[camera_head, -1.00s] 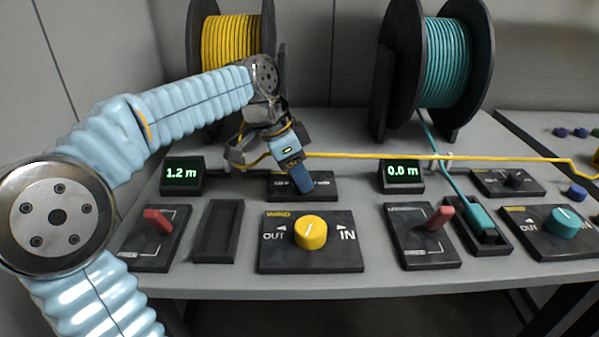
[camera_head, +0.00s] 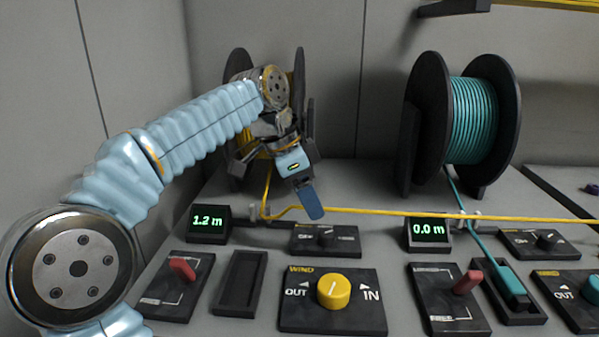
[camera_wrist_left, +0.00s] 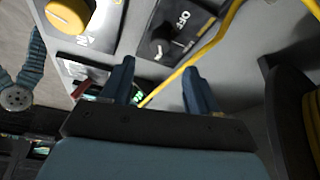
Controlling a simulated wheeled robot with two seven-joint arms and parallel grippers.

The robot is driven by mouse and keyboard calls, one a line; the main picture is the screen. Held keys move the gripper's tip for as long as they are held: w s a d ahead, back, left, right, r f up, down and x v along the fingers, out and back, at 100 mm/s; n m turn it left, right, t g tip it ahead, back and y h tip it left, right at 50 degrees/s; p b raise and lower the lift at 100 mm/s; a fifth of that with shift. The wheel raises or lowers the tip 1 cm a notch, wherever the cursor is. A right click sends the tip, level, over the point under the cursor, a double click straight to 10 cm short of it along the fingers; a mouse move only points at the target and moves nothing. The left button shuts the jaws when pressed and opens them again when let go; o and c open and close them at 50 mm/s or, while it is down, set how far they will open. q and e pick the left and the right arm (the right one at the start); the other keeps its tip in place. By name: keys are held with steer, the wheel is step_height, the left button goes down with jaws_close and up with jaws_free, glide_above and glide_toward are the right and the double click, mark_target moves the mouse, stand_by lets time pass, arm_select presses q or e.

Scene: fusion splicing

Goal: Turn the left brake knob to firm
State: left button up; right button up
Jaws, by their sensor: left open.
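The left brake knob (camera_head: 326,238) is a small black knob on a dark panel behind the yellow WIND knob. In the left wrist view the knob (camera_wrist_left: 163,35) sits beside the word OFF, with a pale pointer mark; its exact setting is hard to read. My left gripper (camera_head: 311,205) is above and a little behind that panel, fingers pointing down, apart from the knob. In the left wrist view its two blue fingers (camera_wrist_left: 157,85) stand apart with nothing gripped between them; yellow fibre passes behind the gap. My right gripper does not show.
Yellow fibre (camera_head: 400,214) runs across behind the panels, close to my left fingers. The yellow WIND knob (camera_head: 333,290), a red lever (camera_head: 182,268) and an empty black tray (camera_head: 240,285) stand in front. The teal spool (camera_head: 470,120) is at the right.

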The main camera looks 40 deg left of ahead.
arm_select(q)
steer(key=v, duration=0.5)
steer(key=shift+s+r, duration=0.1)
steer(key=shift+r, duration=0.15)
